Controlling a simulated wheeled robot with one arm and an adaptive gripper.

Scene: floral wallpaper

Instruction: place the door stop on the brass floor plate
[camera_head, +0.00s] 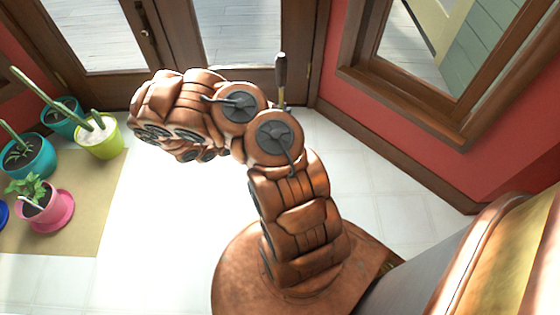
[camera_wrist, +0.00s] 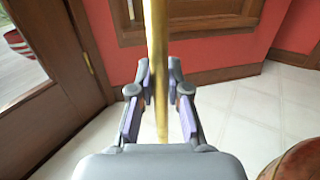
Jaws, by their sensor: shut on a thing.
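In the wrist view, my gripper (camera_wrist: 158,82) has its two grey fingers with purple pads closed around an upright brass rod (camera_wrist: 156,40), which looks like the shaft of the door stop. The rod runs out of the top of that view, and its lower end shows between the fingers. In the head view, the dark top of what looks like the same door stop (camera_head: 281,70) rises behind my arm, in front of the door frame. I cannot see the brass floor plate in either view.
Glazed wooden doors (camera_head: 235,75) stand behind my arm, with a red wall and wood-framed window (camera_head: 425,60) to the right. Pale tiled floor (camera_head: 150,250) is clear between.

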